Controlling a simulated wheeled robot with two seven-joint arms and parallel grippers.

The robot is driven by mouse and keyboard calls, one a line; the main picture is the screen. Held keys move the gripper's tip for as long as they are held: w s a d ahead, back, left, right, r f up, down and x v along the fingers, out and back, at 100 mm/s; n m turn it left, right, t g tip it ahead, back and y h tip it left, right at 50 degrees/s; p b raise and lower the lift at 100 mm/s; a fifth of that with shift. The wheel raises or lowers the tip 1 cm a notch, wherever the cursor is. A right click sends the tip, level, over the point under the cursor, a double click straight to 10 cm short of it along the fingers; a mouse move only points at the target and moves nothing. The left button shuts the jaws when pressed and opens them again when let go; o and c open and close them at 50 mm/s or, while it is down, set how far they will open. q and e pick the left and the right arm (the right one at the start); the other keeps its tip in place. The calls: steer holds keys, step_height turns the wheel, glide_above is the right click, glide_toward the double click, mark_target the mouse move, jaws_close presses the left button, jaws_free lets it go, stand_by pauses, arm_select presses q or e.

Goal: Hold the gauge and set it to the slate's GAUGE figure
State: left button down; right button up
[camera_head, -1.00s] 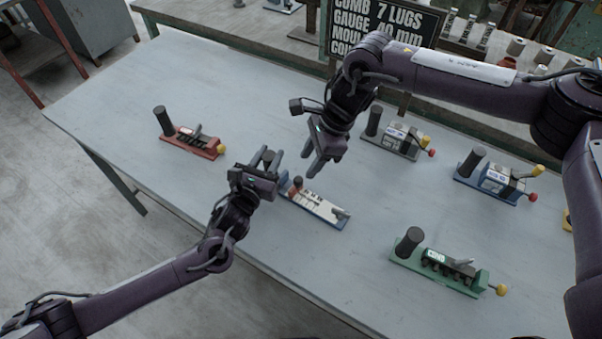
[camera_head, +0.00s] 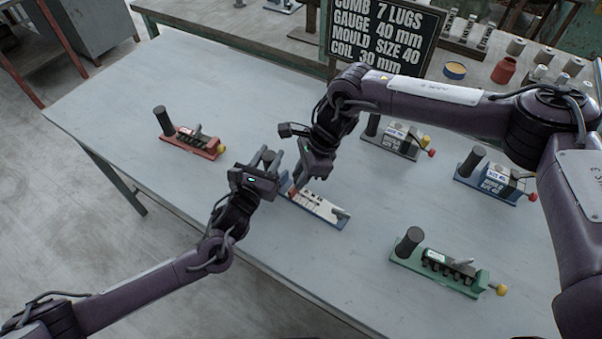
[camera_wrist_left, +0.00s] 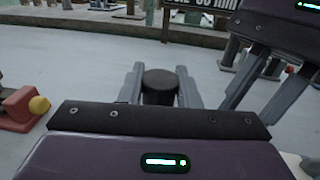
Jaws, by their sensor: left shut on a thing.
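The gauge (camera_head: 322,210) lies on the table, with a blue base, a white marked scale, a grey piece at its right end and a red knob (camera_head: 293,192) near its left end. My left gripper (camera_head: 268,158) is shut on the gauge's black post, which shows between its fingers in the left wrist view (camera_wrist_left: 160,88). My right gripper (camera_head: 300,180) is open, its fingers pointing down close to the red knob; I cannot tell whether they touch it. The slate (camera_head: 385,38) reads GAUGE 40 mm. The scale's figures are too small to read.
A red tool (camera_head: 190,143) lies to the left and a green one (camera_head: 447,270) to the front right. A grey tool (camera_head: 398,140) and a blue one (camera_head: 492,180) stand at the back right. The table's front left is clear.

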jaws_close()
steer(key=shift+s+d, duration=0.15)
steer(key=shift+d, duration=0.2)
steer(key=o, duration=0.8)
jaws_free()
steer(key=shift+c, duration=0.2)
steer(key=shift+r, duration=0.1)
steer(key=v, duration=1.1)
steer(key=shift+d+r, duration=0.2)
steer(key=shift+r, duration=0.15)
arm_select(q)
steer(key=c, duration=1)
jaws_free()
